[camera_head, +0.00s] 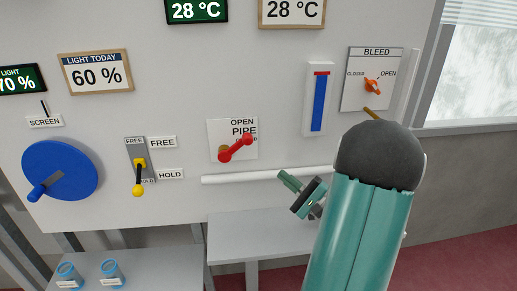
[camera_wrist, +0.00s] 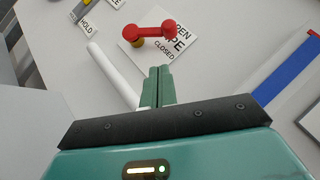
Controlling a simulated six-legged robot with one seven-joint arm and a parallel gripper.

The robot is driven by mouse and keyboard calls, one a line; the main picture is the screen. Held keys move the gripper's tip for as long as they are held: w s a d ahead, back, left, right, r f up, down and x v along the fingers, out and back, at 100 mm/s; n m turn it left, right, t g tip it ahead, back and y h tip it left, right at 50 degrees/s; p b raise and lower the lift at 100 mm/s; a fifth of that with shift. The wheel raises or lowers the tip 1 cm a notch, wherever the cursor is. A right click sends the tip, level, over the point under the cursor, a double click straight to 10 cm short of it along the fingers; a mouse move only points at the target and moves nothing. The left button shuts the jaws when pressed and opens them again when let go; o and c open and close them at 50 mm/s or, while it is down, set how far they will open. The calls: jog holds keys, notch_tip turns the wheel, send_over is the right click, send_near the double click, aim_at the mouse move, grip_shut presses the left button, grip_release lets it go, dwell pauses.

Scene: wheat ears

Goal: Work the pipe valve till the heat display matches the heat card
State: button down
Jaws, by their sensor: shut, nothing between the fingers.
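The pipe valve is a red handle (camera_head: 235,148) on a white plate marked OPEN, PIPE and CLOSED, above a white pipe (camera_head: 265,175). In the wrist view the red handle (camera_wrist: 150,32) lies just beyond my fingertips, apart from them. The heat card (camera_head: 292,11), in a wooden frame, also reads 28 °C; the tops of both are cut off. My gripper (camera_head: 283,175) is below and right of the handle, its fingers together and empty; they also show in the wrist view (camera_wrist: 160,72).
A blue wheel (camera_head: 62,168) and a FREE/HOLD lever (camera_head: 139,165) are on the left. An orange BLEED knob (camera_head: 372,86) and a blue column gauge (camera_head: 318,100) are on the right. A grey shelf (camera_head: 245,228) juts out below the pipe.

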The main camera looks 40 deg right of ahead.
aim_at(236, 148)
jog(key=w+a+r+m+t+h, duration=0.1)
jog(key=w+r, duration=0.5)
jog(key=w, duration=0.3)
jog(key=shift+w+h, duration=0.2)
jog(key=shift+h, duration=0.2)
jog(key=shift+w+a+r+n+g+y, duration=0.3)
jog(key=shift+a+r+n+g+y, duration=0.15)
jog(key=shift+r, duration=0.15)
